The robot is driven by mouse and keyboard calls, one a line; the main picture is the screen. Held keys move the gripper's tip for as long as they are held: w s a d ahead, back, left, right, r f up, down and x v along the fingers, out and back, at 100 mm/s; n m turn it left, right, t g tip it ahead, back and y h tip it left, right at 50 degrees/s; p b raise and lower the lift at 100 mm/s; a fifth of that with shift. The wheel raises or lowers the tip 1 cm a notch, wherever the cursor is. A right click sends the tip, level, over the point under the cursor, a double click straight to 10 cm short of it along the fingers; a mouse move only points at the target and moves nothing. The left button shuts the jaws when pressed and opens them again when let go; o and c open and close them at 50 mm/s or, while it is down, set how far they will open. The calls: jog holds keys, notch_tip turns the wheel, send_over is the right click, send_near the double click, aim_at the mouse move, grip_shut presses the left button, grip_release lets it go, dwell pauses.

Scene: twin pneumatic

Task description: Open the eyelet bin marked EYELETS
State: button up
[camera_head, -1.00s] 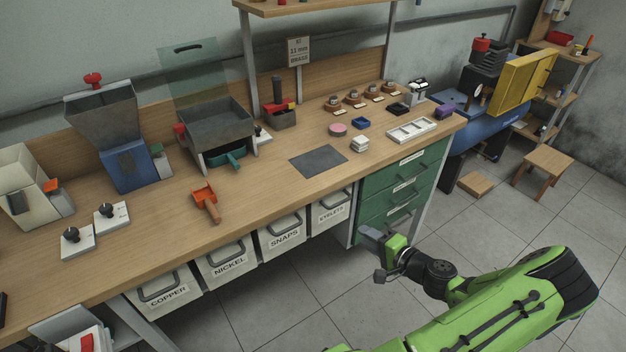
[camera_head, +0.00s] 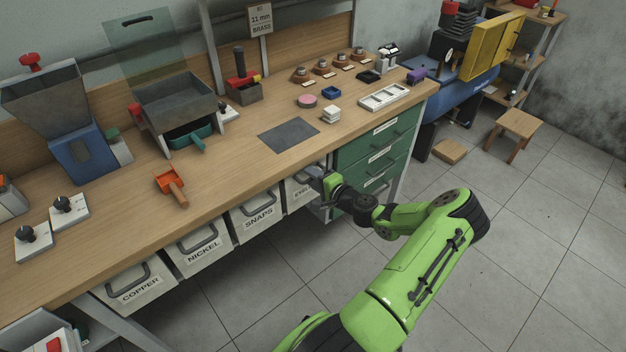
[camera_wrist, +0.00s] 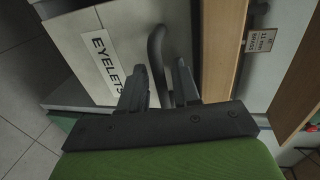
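The eyelet bin (camera_head: 297,192) is a white bin hung under the bench top, at the right end of the bin row. Its EYELETS label (camera_wrist: 108,66) and dark curved handle (camera_wrist: 158,52) show in the wrist view. My gripper (camera_wrist: 162,72) is at the bin's front, its two fingers apart. The handle's near end reaches down into the gap between the fingers. I cannot tell whether either finger touches it. In the head view my gripper (camera_head: 318,182) covers the right part of the bin and its label.
Bins marked SNAPS (camera_head: 257,216), NICKEL (camera_head: 200,250) and COPPER (camera_head: 137,287) hang to the left. A green drawer cabinet (camera_head: 376,160) stands close on the right. The wooden bench top (camera_head: 225,175) overhangs the bins. The floor in front is clear.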

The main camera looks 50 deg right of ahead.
jog(key=shift+w, duration=0.15)
grip_shut()
jog(key=shift+f, duration=0.1)
jog(key=shift+s+a+f, duration=0.1)
jog(key=shift+s+f, duration=0.05)
jog(key=shift+s, duration=0.5)
jog(key=s+a+f+b, duration=0.2)
jog(key=s+f+b, duration=0.2)
jog(key=s+f, duration=0.2)
jog(key=shift+s+f, duration=0.15)
jog(key=shift+s, duration=1)
